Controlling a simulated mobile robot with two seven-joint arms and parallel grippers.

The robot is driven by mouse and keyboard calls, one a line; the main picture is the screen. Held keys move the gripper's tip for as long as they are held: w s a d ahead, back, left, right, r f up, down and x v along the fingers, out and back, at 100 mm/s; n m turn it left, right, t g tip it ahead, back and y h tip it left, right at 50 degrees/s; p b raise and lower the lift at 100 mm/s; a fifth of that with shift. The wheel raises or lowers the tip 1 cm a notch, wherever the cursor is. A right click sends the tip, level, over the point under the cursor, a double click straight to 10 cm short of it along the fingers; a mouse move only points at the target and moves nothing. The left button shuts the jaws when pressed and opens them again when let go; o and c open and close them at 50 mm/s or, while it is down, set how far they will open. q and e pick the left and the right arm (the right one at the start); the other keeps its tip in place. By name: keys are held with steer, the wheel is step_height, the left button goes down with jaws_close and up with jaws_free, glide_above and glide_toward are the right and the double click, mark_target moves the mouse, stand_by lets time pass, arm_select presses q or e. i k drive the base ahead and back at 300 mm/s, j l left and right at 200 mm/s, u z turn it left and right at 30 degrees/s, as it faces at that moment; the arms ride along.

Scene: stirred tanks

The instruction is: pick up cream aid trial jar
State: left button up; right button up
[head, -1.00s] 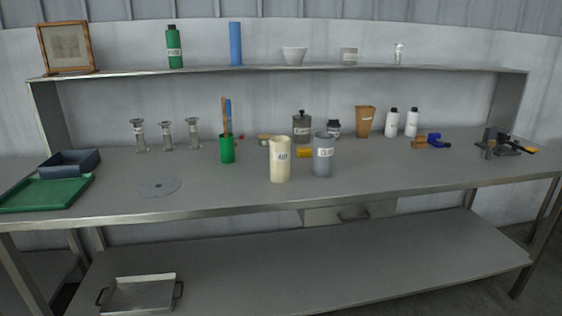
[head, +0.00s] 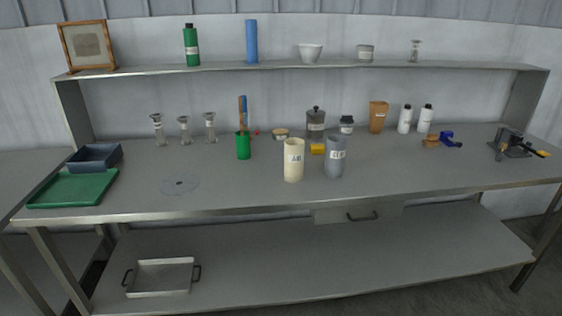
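A cream jar (head: 294,161) with a white label stands upright near the front middle of the grey workbench. The label's letters look like "AID" but are small. A grey-blue jar (head: 335,157) with a white label stands close to its right. Neither of my grippers shows in the head view.
The workbench (head: 235,187) is clear in front of the jars. A green cup (head: 243,146) with tools stands to the left, and a yellow item (head: 317,149) lies behind the jars. A green tray (head: 73,188) lies far left. A raised shelf (head: 280,66) runs along the back.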

mark_target(294, 160)
steer(key=l+u, duration=0.1)
steer(key=u, duration=0.25)
steer(key=i+l+u, duration=0.1)
steer(key=u, duration=0.3)
steer(key=l+u, duration=0.2)
steer(key=u, duration=0.15)
steer(key=l+u, duration=0.6)
steer(key=l, duration=0.25)
steer(key=l+u, duration=0.1)
steer(key=l, duration=0.35)
steer(key=k+l+u, duration=0.15)
steer(key=l, duration=0.35)
steer(key=i, duration=0.05)
